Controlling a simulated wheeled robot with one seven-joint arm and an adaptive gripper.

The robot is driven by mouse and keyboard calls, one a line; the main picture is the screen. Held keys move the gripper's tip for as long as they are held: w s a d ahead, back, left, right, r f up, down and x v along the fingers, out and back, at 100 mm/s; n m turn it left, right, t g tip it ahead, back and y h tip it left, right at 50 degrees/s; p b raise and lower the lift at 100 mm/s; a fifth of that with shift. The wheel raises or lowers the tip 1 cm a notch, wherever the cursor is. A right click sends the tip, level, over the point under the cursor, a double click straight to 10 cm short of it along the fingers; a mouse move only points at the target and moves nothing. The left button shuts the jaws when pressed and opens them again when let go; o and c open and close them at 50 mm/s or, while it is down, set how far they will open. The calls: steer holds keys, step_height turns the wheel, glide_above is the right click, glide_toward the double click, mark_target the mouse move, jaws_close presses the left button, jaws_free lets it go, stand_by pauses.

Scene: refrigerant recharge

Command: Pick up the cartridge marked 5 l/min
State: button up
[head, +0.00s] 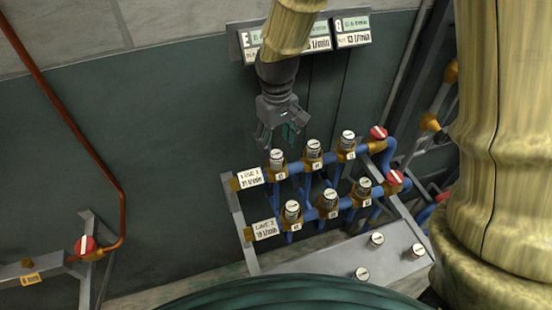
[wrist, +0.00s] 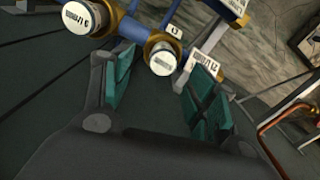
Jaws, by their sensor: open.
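Several silver white-capped cartridges stand in two rows on blue pipes; the upper row's left one (head: 277,158) is just below my gripper (head: 280,140). Three more cartridges stand on a grey shelf: one at the back (head: 376,239), one at the right (head: 416,250) and one at the front (head: 362,273). I cannot read 5 l/min on any cap. My gripper is open and empty. In the wrist view, a white-capped cartridge (wrist: 162,58) is ahead between the teal finger pads. Another cartridge (wrist: 82,18) is beyond the left finger, its marking upside down.
Lane signs (head: 251,178) sit at the left ends of the rows. Red-handled valves (head: 378,133) are at the right ends. Large signs (head: 352,30) hang on the wall above. A red pipe (head: 95,150) runs down the left wall; the wall between is clear.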

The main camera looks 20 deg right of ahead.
mark_target(276, 154)
steer(key=shift+s+a+f+p, duration=0.1)
steer(key=shift+s+f+p, duration=0.1)
steer(key=shift+f+p, duration=0.9)
steer(key=shift+f, duration=1.45)
steer(key=c, duration=1.2)
